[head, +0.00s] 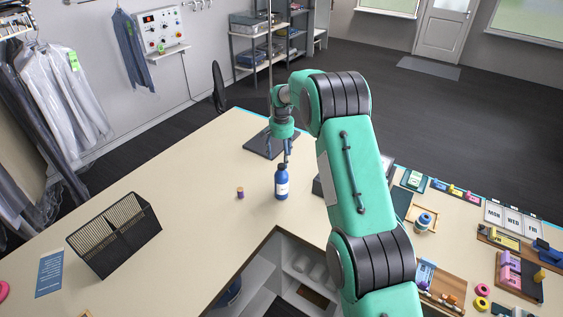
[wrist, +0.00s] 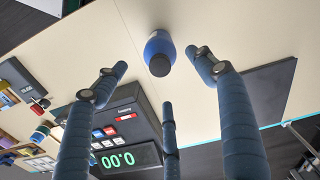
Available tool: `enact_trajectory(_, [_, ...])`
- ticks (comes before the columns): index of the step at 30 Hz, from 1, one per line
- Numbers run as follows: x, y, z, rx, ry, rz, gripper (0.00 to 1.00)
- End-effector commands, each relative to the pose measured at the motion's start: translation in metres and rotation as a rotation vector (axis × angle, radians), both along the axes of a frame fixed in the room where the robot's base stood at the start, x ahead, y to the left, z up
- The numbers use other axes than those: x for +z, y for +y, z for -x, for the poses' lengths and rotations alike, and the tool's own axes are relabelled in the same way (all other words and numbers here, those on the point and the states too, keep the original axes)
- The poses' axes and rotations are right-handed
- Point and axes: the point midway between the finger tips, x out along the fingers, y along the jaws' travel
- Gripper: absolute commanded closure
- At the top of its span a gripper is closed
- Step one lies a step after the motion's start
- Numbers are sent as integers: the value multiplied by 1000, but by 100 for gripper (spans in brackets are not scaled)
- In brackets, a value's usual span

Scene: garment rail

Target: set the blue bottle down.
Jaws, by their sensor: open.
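The blue bottle (head: 281,183) has a dark cap and a pale label. It stands upright on the cream counter (head: 200,175), close to the counter's inner corner. My gripper (head: 278,155) is open and empty, with its blue fingers just above and behind the bottle in the head view. In the wrist view the bottle (wrist: 159,52) shows cap towards the camera, beyond the spread fingertips. The fingers look apart from it on both sides.
A small spool (head: 240,193) stands left of the bottle. A dark slotted rack (head: 115,235) is farther left. A black base plate (head: 271,143) with a pole lies behind. A scale reading 0.00 (wrist: 125,158) is near the fingers. The counter's left middle is clear.

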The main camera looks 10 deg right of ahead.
Motion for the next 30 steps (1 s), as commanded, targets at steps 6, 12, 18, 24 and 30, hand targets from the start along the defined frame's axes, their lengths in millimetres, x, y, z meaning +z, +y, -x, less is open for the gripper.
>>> enact_trajectory(6, [1,0,0,0,0,0,30])
enact_trajectory(12, [1,0,0,0,0,0,30])
enact_trajectory(18, [1,0,0,0,0,0,30])
enact_trajectory(24, [3,0,0,1,-2,0,30])
enact_trajectory(30, [24,-1,8,10,-14,-1,30])
